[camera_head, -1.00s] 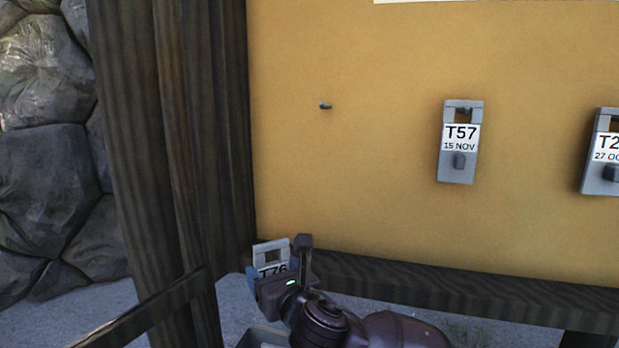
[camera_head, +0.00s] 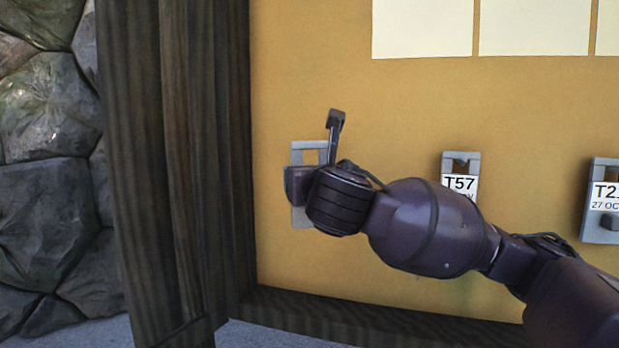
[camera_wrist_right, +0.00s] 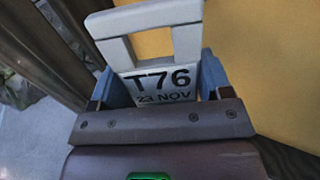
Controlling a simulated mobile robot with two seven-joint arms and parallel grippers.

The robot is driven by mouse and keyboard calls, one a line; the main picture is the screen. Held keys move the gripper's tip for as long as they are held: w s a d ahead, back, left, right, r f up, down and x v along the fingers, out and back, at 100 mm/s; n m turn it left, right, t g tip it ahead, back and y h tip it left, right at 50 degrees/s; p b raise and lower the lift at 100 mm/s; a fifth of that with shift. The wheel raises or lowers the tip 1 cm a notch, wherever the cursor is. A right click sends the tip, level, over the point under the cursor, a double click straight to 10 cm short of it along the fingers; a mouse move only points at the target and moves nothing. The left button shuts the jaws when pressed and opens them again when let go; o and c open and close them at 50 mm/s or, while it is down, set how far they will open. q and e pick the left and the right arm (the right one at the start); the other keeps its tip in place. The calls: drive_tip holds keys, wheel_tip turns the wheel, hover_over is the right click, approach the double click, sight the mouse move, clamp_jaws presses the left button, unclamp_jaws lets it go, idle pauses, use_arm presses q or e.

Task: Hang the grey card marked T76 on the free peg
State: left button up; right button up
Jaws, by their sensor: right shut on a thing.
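The grey card T76 (camera_wrist_right: 165,72), dated 23 NOV, is between the blue fingers of my right gripper (camera_wrist_right: 164,88), which is shut on it. In the head view the card (camera_head: 309,146) is upright in front of the yellow board, left of the card T57 (camera_head: 460,184). My right gripper (camera_head: 300,184) and wrist cover its middle. The free peg is hidden behind the card or gripper. I cannot tell whether it passes through the card's window or whether the card touches the board. My left gripper is not in view.
Another grey card (camera_head: 603,200) hangs at the right edge of the yellow board (camera_head: 420,110). Pale sheets (camera_head: 422,28) are along the top. A dark wooden post (camera_head: 170,150) stands left of the board, with a stone wall (camera_head: 45,150) beyond it.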

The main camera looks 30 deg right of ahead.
use_arm(q)
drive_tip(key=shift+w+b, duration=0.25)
drive_tip(key=shift+b, duration=0.2)
use_arm(e)
drive_tip(key=w+d+f, duration=0.1)
drive_tip(key=w+d, duration=0.6)
drive_tip(key=d, duration=0.1)
drive_tip(key=shift+f, duration=0.25)
idle(0.9)
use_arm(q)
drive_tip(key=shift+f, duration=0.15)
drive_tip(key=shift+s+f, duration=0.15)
use_arm(e)
drive_tip(key=shift+f, duration=0.1)
drive_tip(key=o, duration=0.8)
drive_tip(key=shift+c, duration=0.2)
drive_tip(key=shift+o, duration=1.3)
drive_tip(key=shift+a, duration=0.2)
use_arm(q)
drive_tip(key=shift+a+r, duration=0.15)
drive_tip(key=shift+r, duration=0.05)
use_arm(e)
drive_tip(key=shift+d, duration=0.1)
